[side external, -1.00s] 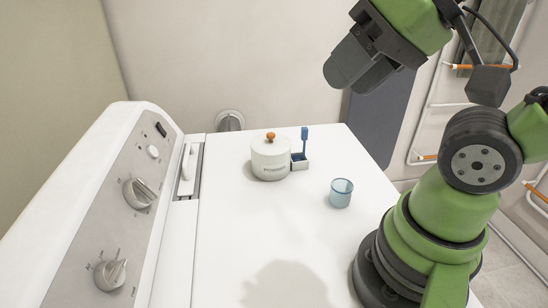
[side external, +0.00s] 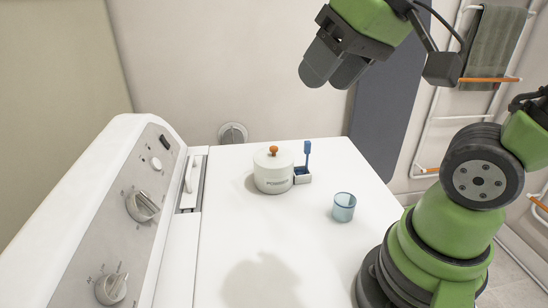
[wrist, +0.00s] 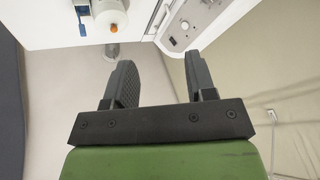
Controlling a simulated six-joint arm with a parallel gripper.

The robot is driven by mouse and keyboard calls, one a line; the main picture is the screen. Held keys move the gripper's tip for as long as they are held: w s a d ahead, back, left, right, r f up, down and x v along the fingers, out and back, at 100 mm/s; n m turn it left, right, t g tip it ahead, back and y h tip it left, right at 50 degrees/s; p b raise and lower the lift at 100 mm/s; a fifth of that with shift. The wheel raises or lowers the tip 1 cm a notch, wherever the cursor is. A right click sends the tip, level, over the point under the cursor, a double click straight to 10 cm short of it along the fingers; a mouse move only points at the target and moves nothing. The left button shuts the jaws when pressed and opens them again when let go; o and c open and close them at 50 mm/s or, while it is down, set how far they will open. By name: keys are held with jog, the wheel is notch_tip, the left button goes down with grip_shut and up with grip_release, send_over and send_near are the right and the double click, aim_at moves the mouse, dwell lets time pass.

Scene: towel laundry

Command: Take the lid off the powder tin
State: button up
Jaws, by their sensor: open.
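The powder tin (side external: 273,179) is a white round tin with lettering on its side, standing upright on the white machine top. Its white lid (side external: 274,159) with an orange knob (side external: 274,149) sits on it. In the wrist view the tin (wrist: 108,9) and its orange knob (wrist: 114,29) show at the top edge, partly cut off. My gripper (side external: 334,70) is open and empty, high above the top and to the right of the tin in the side view. Its two fingers also show apart in the wrist view (wrist: 158,78). Nothing touches the tin's lid.
A small holder with a blue scoop or brush (side external: 305,164) stands right beside the tin. A blue translucent cup (side external: 344,207) stands to the right, nearer the camera. The control panel (side external: 122,210) rises at left. The front middle of the machine top (side external: 250,240) is clear.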

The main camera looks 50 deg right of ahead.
jog(key=w+d+f+n+g, duration=0.2)
jog(key=w+d, duration=0.3)
jog(key=w, duration=0.4)
jog(key=n+g+h, duration=0.1)
jog(key=n+g, duration=0.2)
send_near(274, 147)
notch_tip(274, 147, down, 3)
jog(key=shift+w+f, duration=0.1)
jog(key=shift+f, duration=0.1)
jog(key=f, duration=0.5)
jog(key=shift+w+a+f, duration=0.2)
jog(key=shift+w+f, duration=0.15)
jog(key=shift+f, duration=0.05)
grip_shut()
